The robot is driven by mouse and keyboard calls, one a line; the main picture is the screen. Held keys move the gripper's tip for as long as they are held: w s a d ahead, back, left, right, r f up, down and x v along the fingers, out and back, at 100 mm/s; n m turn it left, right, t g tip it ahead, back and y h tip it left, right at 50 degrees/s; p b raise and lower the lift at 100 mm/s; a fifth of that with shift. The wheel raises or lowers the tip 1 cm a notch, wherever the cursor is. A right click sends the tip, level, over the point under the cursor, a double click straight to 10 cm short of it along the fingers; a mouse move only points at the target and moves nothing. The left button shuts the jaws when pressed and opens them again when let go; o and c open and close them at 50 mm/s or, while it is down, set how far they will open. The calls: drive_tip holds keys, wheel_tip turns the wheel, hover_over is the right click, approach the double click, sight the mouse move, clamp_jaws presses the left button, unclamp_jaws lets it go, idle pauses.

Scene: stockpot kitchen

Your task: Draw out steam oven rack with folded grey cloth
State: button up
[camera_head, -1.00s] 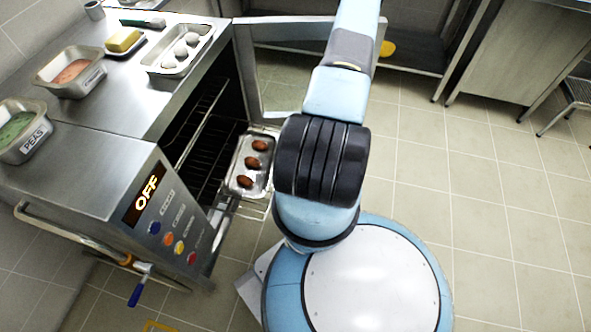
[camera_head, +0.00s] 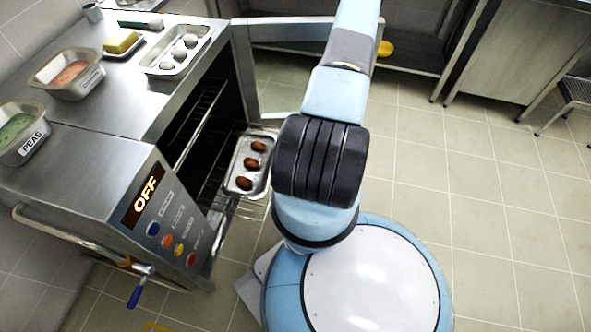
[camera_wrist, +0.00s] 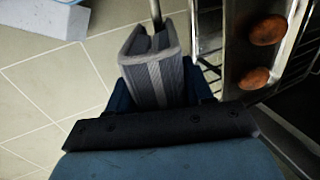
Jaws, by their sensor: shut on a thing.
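The steam oven (camera_head: 180,200) stands at left with its door (camera_head: 246,70) open. Its wire rack (camera_head: 245,211) is partly out, bearing a metal tray (camera_head: 236,183) with three brown round items. In the wrist view, the folded grey cloth (camera_wrist: 151,62) is between the fingers of my gripper (camera_wrist: 160,88), which is shut on it. A thin metal bar (camera_wrist: 156,12) runs into the cloth's fold. The rack wires (camera_wrist: 207,48) show just to the right. In the head view, my arm hides the gripper and cloth.
On the steel top are a PEAS tub (camera_head: 20,138), a pink-filled tub (camera_head: 68,78), a butter dish (camera_head: 122,46) and a tray of white eggs (camera_head: 176,55). A blue-handled lever (camera_head: 139,285) hangs at the oven's front. Tiled floor (camera_head: 450,200) at right is clear.

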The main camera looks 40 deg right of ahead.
drive_tip(key=shift+r, duration=0.45)
idle(0.5)
drive_tip(key=shift+v, duration=2.4)
